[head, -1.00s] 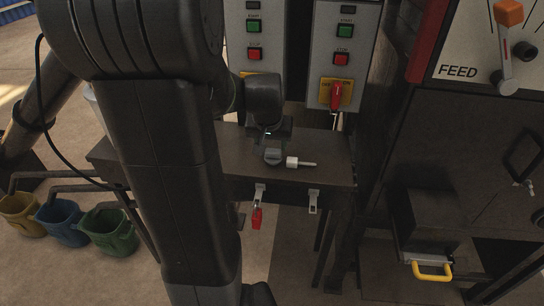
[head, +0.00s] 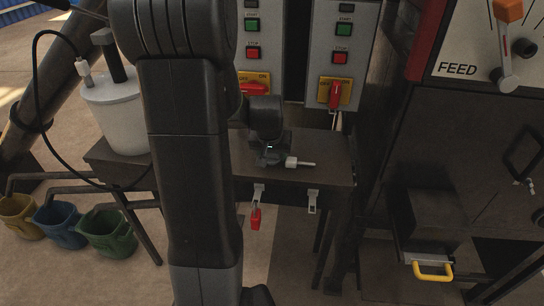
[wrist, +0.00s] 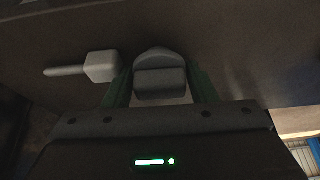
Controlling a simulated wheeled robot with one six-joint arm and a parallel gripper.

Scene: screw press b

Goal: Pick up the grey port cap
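The grey port cap (wrist: 160,82) is a blocky grey piece with a rounded top. In the wrist view it sits between the two green fingers of my gripper (wrist: 161,85). The fingers stand close on both sides of it; I cannot tell whether they press on it. In the head view my gripper (head: 270,156) is down at the dark bench and largely hides the cap.
A white block with a thin rod (head: 298,163) lies on the bench (head: 325,150), just right of my gripper; in the wrist view it (wrist: 101,67) is left of the fingers. Control boxes with red switches (head: 335,94) stand behind. A white canister (head: 117,120) is at left.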

